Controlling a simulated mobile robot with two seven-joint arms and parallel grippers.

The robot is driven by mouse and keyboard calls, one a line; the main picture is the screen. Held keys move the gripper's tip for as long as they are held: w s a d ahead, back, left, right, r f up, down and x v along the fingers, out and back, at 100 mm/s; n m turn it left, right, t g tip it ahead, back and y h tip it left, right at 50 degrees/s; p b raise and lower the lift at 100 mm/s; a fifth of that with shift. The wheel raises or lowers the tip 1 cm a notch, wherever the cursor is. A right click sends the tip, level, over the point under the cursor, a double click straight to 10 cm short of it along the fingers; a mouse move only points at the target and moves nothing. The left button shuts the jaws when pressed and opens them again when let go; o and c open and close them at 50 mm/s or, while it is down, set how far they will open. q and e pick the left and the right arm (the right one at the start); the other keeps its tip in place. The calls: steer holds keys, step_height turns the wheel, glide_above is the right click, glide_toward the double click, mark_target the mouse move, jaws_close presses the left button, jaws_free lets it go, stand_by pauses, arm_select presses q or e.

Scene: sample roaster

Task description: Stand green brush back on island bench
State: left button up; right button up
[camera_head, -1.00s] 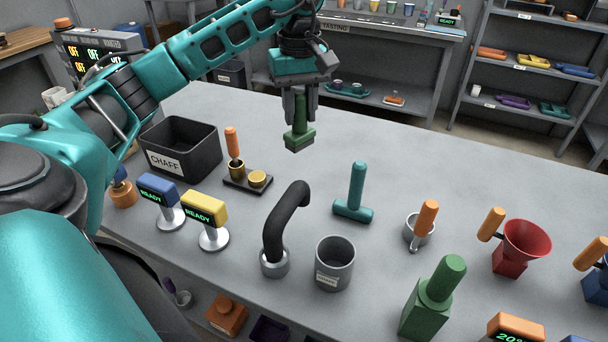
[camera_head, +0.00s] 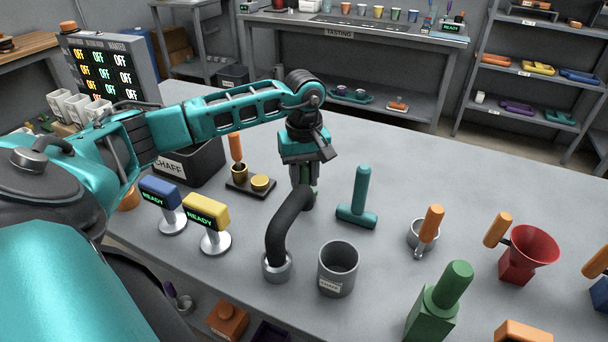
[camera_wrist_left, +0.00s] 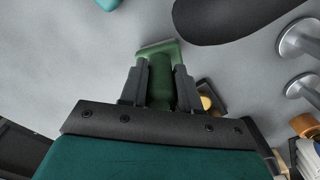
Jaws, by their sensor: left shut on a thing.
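The green brush (camera_head: 312,190) is upright in my left gripper (camera_head: 305,176), bristle end down, low over the island bench (camera_head: 400,180). The black curved pipe hides part of the brush in the head view, and I cannot tell whether its foot touches the bench. In the left wrist view, my left gripper (camera_wrist_left: 160,85) has a finger on each side of the green brush (camera_wrist_left: 160,58) and is shut on it. My right gripper is not in view.
The black pipe (camera_head: 286,225) stands just in front of the brush. A teal brush (camera_head: 360,200) stands to the right. The chaff bin (camera_head: 195,165) and a black holder with an orange-handled tool (camera_head: 237,155) are to the left. Bench behind is clear.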

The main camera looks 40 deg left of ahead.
arm_select(q)
steer(key=shift+f, duration=0.1)
steer(key=o, duration=1.1)
steer(key=shift+c, duration=0.2)
steer(key=shift+r, duration=0.3)
step_height(320, 180, up, 12)
steer(key=shift+f+p, duration=0.1)
steer(key=shift+p, duration=0.2)
